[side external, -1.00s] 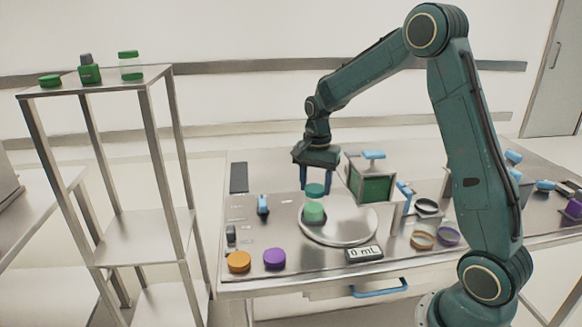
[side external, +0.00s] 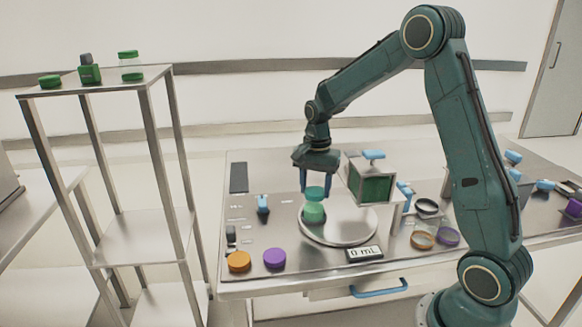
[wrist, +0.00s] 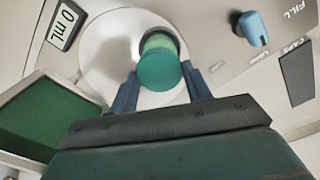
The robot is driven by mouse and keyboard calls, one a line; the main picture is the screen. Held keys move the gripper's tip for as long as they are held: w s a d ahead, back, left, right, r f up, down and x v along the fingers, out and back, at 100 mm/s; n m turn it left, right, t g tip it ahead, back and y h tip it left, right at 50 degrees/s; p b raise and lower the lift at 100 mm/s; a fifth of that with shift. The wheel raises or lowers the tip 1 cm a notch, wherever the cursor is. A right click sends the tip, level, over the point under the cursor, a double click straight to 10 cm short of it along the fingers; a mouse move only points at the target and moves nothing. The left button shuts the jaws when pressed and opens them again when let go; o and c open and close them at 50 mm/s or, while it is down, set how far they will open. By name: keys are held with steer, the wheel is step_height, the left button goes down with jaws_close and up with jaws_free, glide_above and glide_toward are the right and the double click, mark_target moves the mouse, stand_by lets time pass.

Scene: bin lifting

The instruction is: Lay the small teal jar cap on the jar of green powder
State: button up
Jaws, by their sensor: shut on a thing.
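The small teal cap (side external: 314,193) is between the fingers of my gripper (side external: 315,187), which is shut on it. The jar of green powder (side external: 314,213) stands upright on the left part of the round metal plate (side external: 345,236). The cap is directly above the jar's mouth, very close to it; I cannot tell whether they touch. In the wrist view the cap (wrist: 159,71) covers much of the jar (wrist: 159,43), and the blue fingers flank it.
A bin of green powder (side external: 371,188) stands close right of my gripper. A display (side external: 364,254) reading 0 mL lies in front of the plate. Orange (side external: 239,261) and purple (side external: 275,258) caps lie at the front left. A shelf (side external: 95,83) holding green containers stands at far left.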

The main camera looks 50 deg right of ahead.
steer(key=shift+f, duration=0.5)
stand_by(0.9)
steer(key=o, duration=1.5)
steer(key=shift+r, duration=0.1)
steer(key=shift+r, duration=3.95)
